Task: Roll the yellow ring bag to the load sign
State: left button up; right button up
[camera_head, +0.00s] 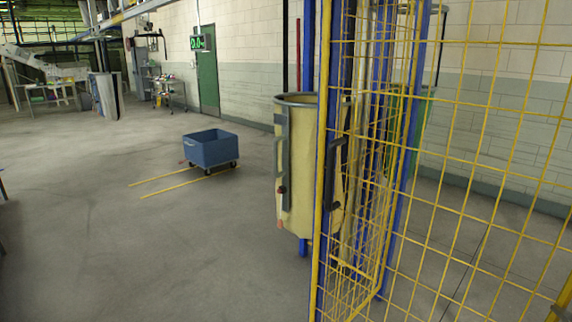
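The yellow ring bag (297,180) stands upright near the middle of the head view, with a grey metal ring around its open top. A blue wheel or foot shows under it. The yellow mesh fence and blue posts hide part of its right side. A lit green sign (197,42) hangs on the far wall beside a green door; its lettering is too small to read surely, so I cannot tell if it is the load sign. Neither of my grippers is in view.
A yellow mesh fence (470,170) fills the right side, close to me. A blue wheeled cart (211,148) stands by yellow floor lines (190,182). A green door (208,72) is behind it. The grey floor at left and centre is largely clear.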

aim_at(294, 142)
jog(key=i+j+z, duration=0.1)
jog(key=z, duration=0.35)
jog(key=i+j+z, duration=0.15)
jog(key=z, duration=0.3)
jog(key=i+j+z, duration=0.25)
jog(key=i+j, duration=0.2)
jog(key=j, duration=0.2)
jog(key=i+j+z, duration=0.15)
jog(key=j, duration=0.2)
